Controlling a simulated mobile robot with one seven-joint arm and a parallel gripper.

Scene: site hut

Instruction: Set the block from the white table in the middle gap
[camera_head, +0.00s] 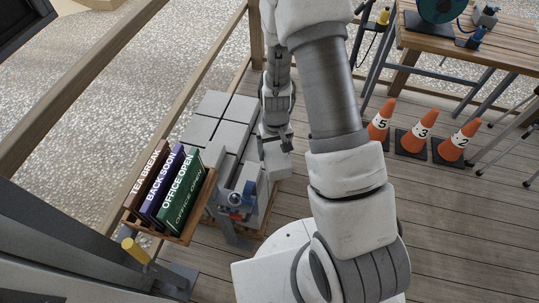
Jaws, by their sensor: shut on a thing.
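My gripper (276,138) points down at the right side of a stack of grey blocks (206,104). It is shut on a pale grey block (277,160), which shows just below the fingers. The held block is beside the stack's right edge; whether it touches the stack or hangs above it, I cannot tell. Narrow dark gaps run between the stacked blocks. My gripper and arm hide part of the stack's right side, and I cannot make out the middle gap clearly. I cannot identify a white table in this view.
A wooden rack (150,229) with several signs stands left of the stack. A grey and blue device (238,199) is at the stack's near side. Three orange cones (421,130) stand on the right. A wooden workbench (440,41) is at upper right. Deck between is clear.

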